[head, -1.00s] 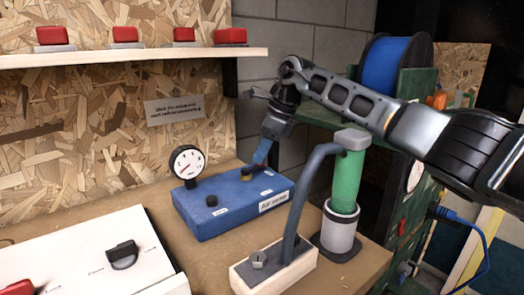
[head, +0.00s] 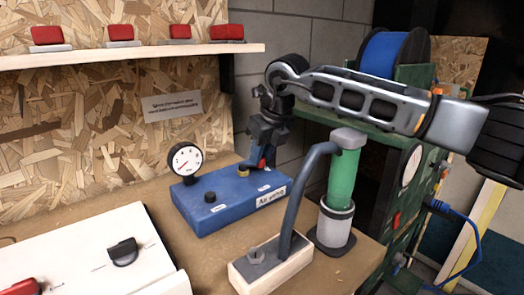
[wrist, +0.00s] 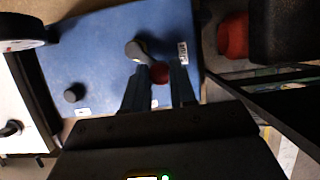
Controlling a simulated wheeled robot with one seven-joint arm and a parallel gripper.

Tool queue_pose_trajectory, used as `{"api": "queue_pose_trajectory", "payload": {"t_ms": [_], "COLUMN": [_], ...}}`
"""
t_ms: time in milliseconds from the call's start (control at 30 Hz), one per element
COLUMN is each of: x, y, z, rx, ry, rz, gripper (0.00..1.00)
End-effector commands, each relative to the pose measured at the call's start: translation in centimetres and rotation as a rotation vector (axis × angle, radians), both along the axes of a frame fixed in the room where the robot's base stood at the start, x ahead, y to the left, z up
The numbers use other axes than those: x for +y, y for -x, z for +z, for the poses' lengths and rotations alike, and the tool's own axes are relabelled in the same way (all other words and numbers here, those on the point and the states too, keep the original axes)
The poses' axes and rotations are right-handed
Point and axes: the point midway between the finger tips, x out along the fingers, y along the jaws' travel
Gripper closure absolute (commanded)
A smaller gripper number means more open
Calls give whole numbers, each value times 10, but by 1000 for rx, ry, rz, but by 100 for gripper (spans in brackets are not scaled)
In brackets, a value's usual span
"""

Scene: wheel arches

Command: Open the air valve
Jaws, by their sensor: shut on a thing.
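The air valve is a small dark lever on a brass-coloured base (head: 243,171), on top of the blue box (head: 215,215) labelled "Air". In the wrist view the lever (wrist: 140,52) runs from its pivot toward a red tip (wrist: 160,73). My gripper (head: 262,162) reaches down over the right part of the box. Its fingers (wrist: 160,80) stand on both sides of the red tip and are shut on the lever's end. The fingers partly hide the lever in the head view. A round white gauge (head: 185,161) and a black knob (head: 210,197) are on the box's left part.
A green cylinder with a grey curved lever (head: 300,195) stands close in front, right of the box. A white panel with a black knob (head: 123,252) lies at front left. A shelf (head: 130,54) with red-topped items runs along the back wall.

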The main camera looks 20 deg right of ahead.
Motion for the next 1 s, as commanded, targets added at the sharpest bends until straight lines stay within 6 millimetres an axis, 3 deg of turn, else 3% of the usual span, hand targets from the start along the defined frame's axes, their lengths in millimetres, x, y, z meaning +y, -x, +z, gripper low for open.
{"api": "queue_pose_trajectory", "payload": {"t_ms": [600, 1000], "x": [20, 30], "y": [18, 21], "z": [-2, -1], "rx": [-1, -1], "ry": [2, 0], "rz": [-558, -768], "gripper": [100, 100]}}
